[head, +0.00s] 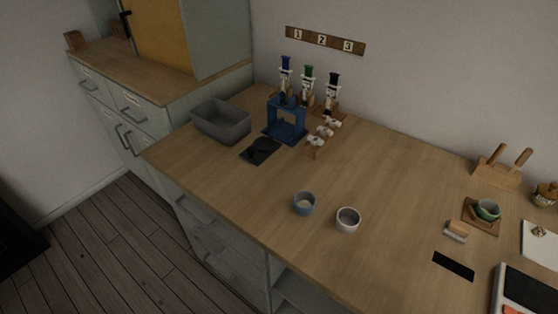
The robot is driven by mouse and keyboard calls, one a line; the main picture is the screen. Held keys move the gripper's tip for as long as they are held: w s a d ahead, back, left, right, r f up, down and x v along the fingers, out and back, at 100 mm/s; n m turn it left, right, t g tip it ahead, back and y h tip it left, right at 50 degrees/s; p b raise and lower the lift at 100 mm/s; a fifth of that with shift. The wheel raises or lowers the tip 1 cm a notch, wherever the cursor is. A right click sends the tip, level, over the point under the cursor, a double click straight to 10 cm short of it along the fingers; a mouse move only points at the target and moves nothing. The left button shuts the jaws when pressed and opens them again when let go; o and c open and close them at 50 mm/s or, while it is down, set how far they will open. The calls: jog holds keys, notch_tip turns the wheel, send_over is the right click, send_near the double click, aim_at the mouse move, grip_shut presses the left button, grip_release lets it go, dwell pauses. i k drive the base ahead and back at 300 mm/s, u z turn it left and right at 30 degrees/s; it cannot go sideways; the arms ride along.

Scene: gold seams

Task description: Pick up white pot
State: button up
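A small white pot (347,220) stands upright on the wooden counter, near its front edge. It is round and open at the top, with a dark inside. A blue-grey pot (304,203) of like size stands just to its left, with something pale inside. The two pots are close but apart. My gripper is not in view.
A grey bin (221,121), a blue stand (286,122) and a black pad (261,150) are at the back left. Several dispensers (308,91) stand by the wall. A brush (456,231) and black strip (453,265) lie right. Counter (389,177) behind the pots is clear.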

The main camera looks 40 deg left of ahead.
aim_at(348, 219)
jog(key=u, duration=1.3)
jog(key=k, duration=0.7)
jog(key=z, duration=0.65)
jog(key=k, duration=0.5)
jog(key=u, duration=0.85)
jog(key=i, duration=1.45)
jog(key=z, duration=0.3)
